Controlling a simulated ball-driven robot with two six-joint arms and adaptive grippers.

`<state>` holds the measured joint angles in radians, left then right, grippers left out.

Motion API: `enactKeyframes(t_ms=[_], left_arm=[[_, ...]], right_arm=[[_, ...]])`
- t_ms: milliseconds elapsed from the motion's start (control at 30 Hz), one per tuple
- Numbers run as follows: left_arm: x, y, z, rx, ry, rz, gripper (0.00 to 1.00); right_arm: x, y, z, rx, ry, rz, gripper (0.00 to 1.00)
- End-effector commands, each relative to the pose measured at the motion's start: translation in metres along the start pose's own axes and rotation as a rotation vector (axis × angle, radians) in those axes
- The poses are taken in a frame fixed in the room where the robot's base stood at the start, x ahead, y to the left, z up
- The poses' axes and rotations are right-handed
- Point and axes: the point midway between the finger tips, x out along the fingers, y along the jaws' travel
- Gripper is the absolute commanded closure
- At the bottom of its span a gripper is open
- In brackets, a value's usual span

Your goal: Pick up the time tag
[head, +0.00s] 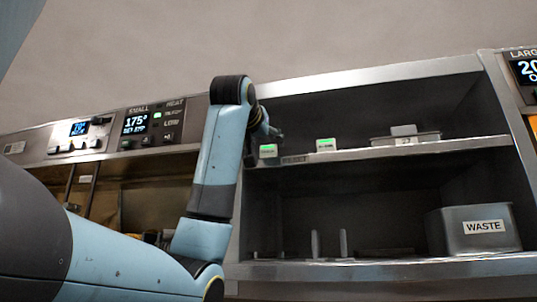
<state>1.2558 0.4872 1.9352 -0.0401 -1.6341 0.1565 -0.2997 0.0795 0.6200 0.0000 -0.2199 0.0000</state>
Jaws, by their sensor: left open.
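A small white tag with a green top band (268,151) stands at the left end of the upper shelf's front edge. A second, similar tag (326,145) stands farther right on the same shelf edge. Their print is too small to read, so I cannot tell which is the time tag. My left gripper (268,136) is dark, partly hidden behind my wrist, and open. It is just above and beside the left tag; I cannot tell whether it touches it. My right gripper is not in view.
The upper shelf (375,153) also holds a shallow metal tray (430,138) at right. Below stands a grey bin labelled WASTE (485,240), with thin upright dividers (343,243) left of it. A control panel reading 175° (140,122) is at left. The shelf between the tags is clear.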

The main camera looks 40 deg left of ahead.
Motion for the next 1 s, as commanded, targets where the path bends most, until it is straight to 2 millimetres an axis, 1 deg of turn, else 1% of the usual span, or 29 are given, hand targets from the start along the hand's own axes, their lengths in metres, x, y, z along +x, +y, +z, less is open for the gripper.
enactKeyframes(t_ms=[100, 233, 333, 533, 833, 1000], left_arm=[[0.019, -0.002, -0.007, -0.001, -0.002, -0.001, 0.42], [0.037, -0.002, -0.007, -0.001, -0.001, -0.001, 0.42], [0.043, -0.002, -0.006, -0.001, -0.001, -0.001, 0.42], [0.043, -0.002, -0.006, -0.001, 0.0, -0.001, 0.42], [0.043, -0.002, -0.006, -0.001, 0.0, -0.001, 0.81], [0.043, -0.002, -0.006, -0.001, 0.0, -0.001, 0.81]], right_arm=[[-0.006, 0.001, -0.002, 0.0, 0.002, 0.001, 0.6], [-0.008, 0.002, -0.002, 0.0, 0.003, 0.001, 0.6], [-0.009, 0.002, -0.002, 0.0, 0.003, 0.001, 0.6], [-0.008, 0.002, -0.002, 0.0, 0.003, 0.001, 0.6], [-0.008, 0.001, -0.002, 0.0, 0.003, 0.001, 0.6], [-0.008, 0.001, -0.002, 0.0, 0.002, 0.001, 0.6]])
